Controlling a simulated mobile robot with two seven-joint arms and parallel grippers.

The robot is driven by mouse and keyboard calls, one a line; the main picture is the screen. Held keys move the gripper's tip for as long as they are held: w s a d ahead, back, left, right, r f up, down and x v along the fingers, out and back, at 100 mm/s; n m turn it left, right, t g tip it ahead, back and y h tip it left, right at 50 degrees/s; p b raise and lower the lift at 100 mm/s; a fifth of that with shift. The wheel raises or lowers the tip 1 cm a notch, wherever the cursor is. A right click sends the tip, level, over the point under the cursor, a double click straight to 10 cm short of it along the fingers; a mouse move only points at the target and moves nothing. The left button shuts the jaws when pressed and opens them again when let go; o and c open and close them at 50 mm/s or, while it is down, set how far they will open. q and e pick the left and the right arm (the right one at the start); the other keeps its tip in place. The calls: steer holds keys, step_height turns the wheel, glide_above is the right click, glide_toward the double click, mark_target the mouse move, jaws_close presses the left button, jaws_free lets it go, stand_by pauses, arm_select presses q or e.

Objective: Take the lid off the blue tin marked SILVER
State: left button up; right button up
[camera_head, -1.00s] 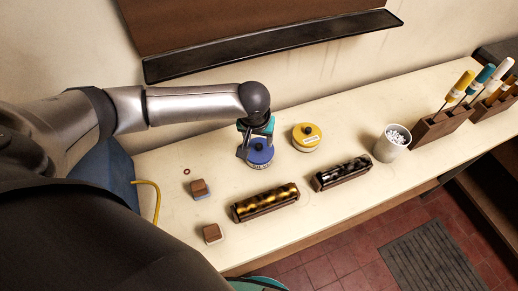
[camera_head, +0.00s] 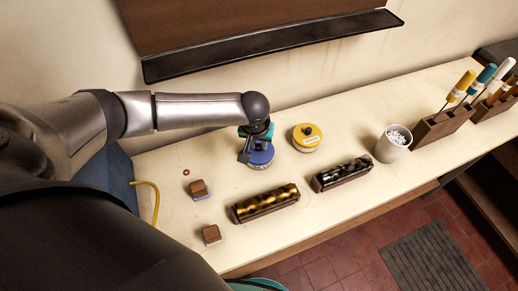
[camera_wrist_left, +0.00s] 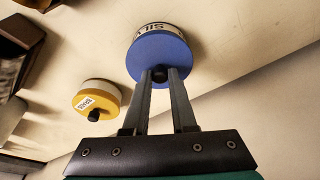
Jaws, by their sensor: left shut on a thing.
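The blue tin (camera_head: 261,157) stands on the bench with its blue lid on. In the left wrist view the blue lid (camera_wrist_left: 160,50) has a dark knob (camera_wrist_left: 159,74), and part of the white label with the letters "SIL" shows on the tin's side. My left gripper (camera_head: 258,143) is above the lid, its two fingers shut on the knob. It also shows in the left wrist view (camera_wrist_left: 160,78). The lid appears to sit on the tin; I see no gap. My right gripper is not in view.
A yellow-lidded tin (camera_head: 307,136) stands close to the right. Two wooden racks (camera_head: 265,203) with brass and dark parts lie in front. Small wooden blocks (camera_head: 199,188), a white cup (camera_head: 392,144) and tool holders (camera_head: 442,124) are also on the bench. A dark ledge (camera_head: 270,47) is on the wall behind.

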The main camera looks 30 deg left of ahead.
arm_select(q)
jaws_close()
steer(key=shift+r, duration=0.1)
